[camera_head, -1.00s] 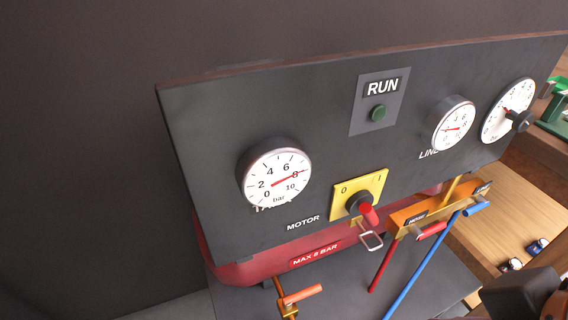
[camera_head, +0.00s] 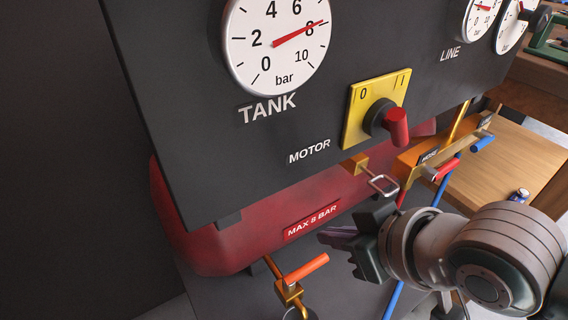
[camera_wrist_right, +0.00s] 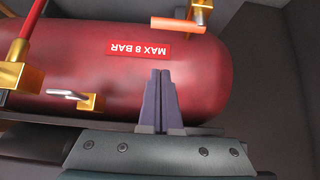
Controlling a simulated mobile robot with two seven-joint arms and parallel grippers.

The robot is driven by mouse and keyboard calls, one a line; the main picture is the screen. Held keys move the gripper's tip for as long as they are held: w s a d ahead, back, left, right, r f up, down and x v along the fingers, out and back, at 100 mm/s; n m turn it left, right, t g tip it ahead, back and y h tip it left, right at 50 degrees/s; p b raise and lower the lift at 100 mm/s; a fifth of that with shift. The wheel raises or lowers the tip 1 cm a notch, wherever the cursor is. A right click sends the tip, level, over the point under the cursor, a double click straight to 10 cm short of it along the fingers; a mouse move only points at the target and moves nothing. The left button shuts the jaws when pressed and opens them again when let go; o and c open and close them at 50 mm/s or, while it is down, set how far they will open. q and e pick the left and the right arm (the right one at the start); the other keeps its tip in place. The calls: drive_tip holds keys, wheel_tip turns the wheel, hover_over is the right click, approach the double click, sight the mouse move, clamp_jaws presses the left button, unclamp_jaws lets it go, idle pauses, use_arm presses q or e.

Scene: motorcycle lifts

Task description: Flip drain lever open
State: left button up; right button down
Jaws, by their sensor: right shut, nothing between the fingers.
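The drain lever (camera_head: 306,269) is an orange handle on a brass valve (camera_head: 288,292) below the red tank (camera_head: 215,245), at the lower middle of the head view. In the right wrist view the orange lever (camera_wrist_right: 178,25) shows at the top, beside its brass fitting (camera_wrist_right: 199,12). My right gripper (camera_head: 325,236) is shut and empty, to the right of the lever and a little higher in the head view, apart from it. In the wrist view its closed fingers (camera_wrist_right: 160,82) point toward the tank and the lever lies beyond their tips. My left gripper is not in view.
A dark panel (camera_head: 190,120) with a tank gauge (camera_head: 277,45) and a red-handled motor switch (camera_head: 397,127) stands above the tank. A metal ring pull (camera_head: 383,184) and a brass manifold with red (camera_head: 447,170) and blue (camera_head: 483,143) levers are at the right, with hoses below.

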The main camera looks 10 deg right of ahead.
sight(317, 257)
drive_tip(key=b+x, duration=0.6)
drive_tip(key=x, duration=0.4)
drive_tip(key=shift+w+f, duration=0.1)
drive_tip(key=shift+f, duration=0.25)
drive_tip(key=s, duration=0.2)
drive_tip(key=s+d+p, duration=0.1)
drive_tip(key=s, duration=0.1)
drive_tip(key=shift+d, duration=0.2)
drive_tip(key=shift+d, duration=0.1)
